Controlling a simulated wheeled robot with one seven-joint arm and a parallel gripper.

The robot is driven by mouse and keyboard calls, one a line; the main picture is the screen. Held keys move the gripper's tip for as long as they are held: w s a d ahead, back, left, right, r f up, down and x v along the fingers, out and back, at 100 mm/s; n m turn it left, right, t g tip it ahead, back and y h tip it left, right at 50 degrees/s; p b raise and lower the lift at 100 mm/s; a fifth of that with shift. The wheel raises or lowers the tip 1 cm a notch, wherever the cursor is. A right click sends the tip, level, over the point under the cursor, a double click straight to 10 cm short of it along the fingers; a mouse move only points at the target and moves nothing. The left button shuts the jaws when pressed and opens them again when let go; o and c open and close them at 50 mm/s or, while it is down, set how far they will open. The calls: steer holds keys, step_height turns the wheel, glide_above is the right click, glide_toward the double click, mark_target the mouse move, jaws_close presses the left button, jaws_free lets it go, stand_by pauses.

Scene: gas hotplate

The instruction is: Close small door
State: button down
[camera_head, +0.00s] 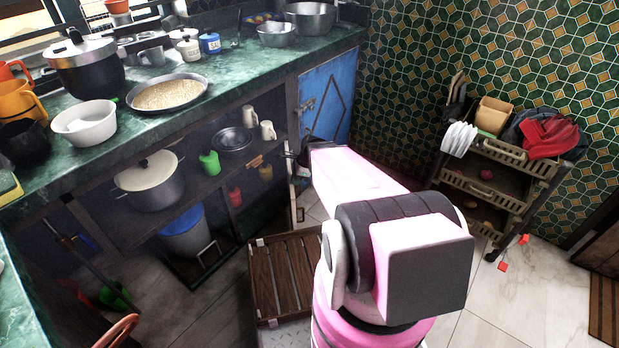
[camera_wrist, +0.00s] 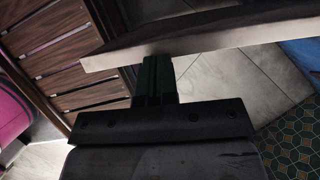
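The blue small door (camera_head: 326,100) with a dark diamond outline is under the counter's right end in the head view. Its lower part is hidden by my arm, and I cannot tell its exact angle. In the wrist view, a panel with a pale wooden edge (camera_wrist: 190,40), likely a door, crosses in front of my gripper (camera_wrist: 156,62). The fingers look together and empty, with their tips at or very near that edge; contact is unclear. In the head view, my gripper (camera_head: 301,160) is small and dark beside the shelf opening.
The open shelf (camera_head: 205,180) holds a pot (camera_head: 150,182), a green bottle (camera_head: 210,163) and cups. A slatted wooden piece (camera_head: 285,275) is on the floor left of my arm. A wheeled rack (camera_head: 490,180) stands right. Tiled floor (camera_head: 520,295) is open at the lower right.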

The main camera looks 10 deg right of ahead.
steer(key=w+a+m, duration=0.2)
steer(key=w+a, duration=0.1)
steer(key=a, duration=0.5)
steer(key=w+a+m+t, duration=0.1)
steer(key=w+a, duration=0.3)
steer(key=a, duration=0.5)
steer(key=shift+w+a+m+t+h, duration=0.25)
steer(key=shift+m+t+h, duration=0.05)
steer(key=shift+m, duration=0.5)
steer(key=shift+s+d, duration=0.1)
